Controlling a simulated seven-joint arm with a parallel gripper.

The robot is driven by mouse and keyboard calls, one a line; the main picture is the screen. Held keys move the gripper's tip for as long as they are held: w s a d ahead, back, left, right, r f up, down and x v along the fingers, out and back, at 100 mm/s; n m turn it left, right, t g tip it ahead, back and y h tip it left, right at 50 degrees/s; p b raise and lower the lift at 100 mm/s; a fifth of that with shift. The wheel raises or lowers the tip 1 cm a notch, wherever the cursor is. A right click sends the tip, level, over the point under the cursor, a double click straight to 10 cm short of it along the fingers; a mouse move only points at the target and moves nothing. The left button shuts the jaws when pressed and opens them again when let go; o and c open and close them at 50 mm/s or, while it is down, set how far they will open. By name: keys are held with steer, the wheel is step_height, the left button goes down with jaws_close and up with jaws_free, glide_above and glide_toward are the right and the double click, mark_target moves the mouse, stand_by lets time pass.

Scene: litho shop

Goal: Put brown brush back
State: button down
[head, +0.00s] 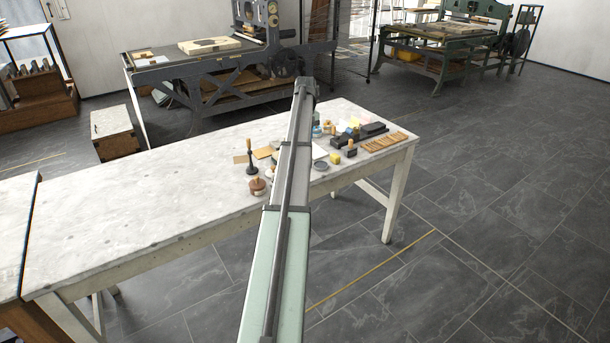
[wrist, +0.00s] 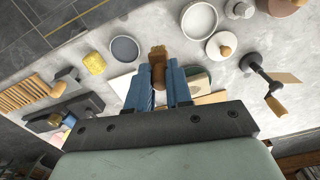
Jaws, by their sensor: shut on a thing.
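The brown brush (wrist: 158,55) is in the wrist view, between the two blue fingers of my gripper (wrist: 158,76). The gripper is shut on it, and the brush's brown end sticks out past the fingertips. The brush is over the pale stone tabletop; I cannot tell whether it touches it. In the head view my arm hides the gripper and the brush. A slatted wooden rack (head: 384,142) lies near the table's right end; it also shows at the left of the wrist view (wrist: 22,92).
Around the gripper stand a grey round dish (wrist: 125,49), a yellow sponge (wrist: 95,63), a white bowl (wrist: 199,20), a dark roller with wooden handle (wrist: 265,80) and a black bar-like tool (wrist: 62,118). The left part of the table (head: 120,195) is clear.

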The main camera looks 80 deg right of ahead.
steer(key=shift+a+n, duration=0.15)
steer(key=shift+n, duration=0.75)
steer(key=shift+f, duration=5)
steer(key=shift+f, duration=0.15)
steer(key=c, duration=1)
jaws_free()
steer(key=shift+c, duration=0.2)
step_height(320, 180, up, 12)
steer(key=shift+r, duration=0.15)
